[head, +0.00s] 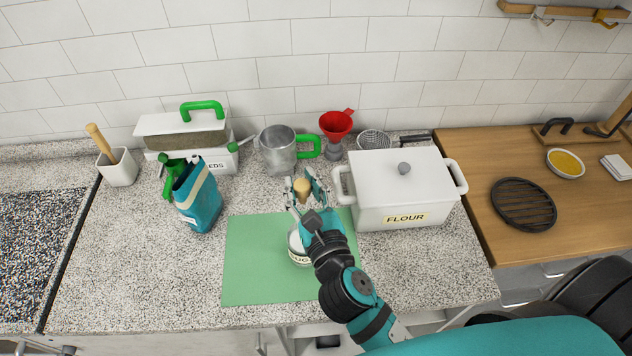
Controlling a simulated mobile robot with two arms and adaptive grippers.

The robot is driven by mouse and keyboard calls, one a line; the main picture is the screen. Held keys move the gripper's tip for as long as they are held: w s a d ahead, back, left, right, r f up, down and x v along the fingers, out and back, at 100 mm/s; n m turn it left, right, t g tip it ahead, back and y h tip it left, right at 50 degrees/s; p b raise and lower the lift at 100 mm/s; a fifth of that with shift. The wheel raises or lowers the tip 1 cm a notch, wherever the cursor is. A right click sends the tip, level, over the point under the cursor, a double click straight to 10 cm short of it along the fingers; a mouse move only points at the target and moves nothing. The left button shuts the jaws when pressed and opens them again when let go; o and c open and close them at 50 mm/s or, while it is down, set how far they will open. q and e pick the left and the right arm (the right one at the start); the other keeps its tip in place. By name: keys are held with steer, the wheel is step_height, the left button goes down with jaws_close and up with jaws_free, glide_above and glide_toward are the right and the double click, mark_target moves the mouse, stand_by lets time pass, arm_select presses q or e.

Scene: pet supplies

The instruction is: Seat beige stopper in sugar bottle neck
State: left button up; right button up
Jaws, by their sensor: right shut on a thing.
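My right gripper (304,188) is shut on the beige stopper (302,185), a small tan piece seen between its fingers. The sugar bottle (297,245) is a pale jar with a partly visible label, standing on the green mat (250,270). My right gripper and forearm cover the bottle's right side and much of its top, so its neck is hidden. In the picture the stopper lies beyond the bottle; its height over the bottle cannot be told. My left gripper is not in view.
A white flour box (370,190) stands close to the right of the gripper. Behind are a metal measuring cup (277,150), a red funnel (336,125) and a strainer (373,140). A teal jug (203,205) and a seeds container (220,163) stand left. The mat's left part is clear.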

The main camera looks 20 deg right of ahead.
mark_target(302, 203)
steer(key=shift+s+a, duration=0.2)
steer(key=shift+a, duration=0.1)
steer(key=shift+r, duration=0.1)
steer(key=shift+w+d, duration=0.1)
step_height(302, 203, down, 3)
steer(key=shift+d+r+b, duration=0.15)
steer(key=shift+b, duration=0.65)
step_height(302, 203, down, 2)
steer(key=shift+f+b, duration=0.1)
steer(key=shift+b, duration=0.8)
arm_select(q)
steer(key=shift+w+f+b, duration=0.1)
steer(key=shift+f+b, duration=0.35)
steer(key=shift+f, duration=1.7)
arm_select(e)
steer(key=shift+f, duration=0.55)
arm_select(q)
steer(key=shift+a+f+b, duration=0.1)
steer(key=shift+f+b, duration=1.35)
arm_select(e)
steer(key=shift+f, duration=1.9)
steer(key=o, duration=0.9)
steer(key=shift+c, duration=0.2)
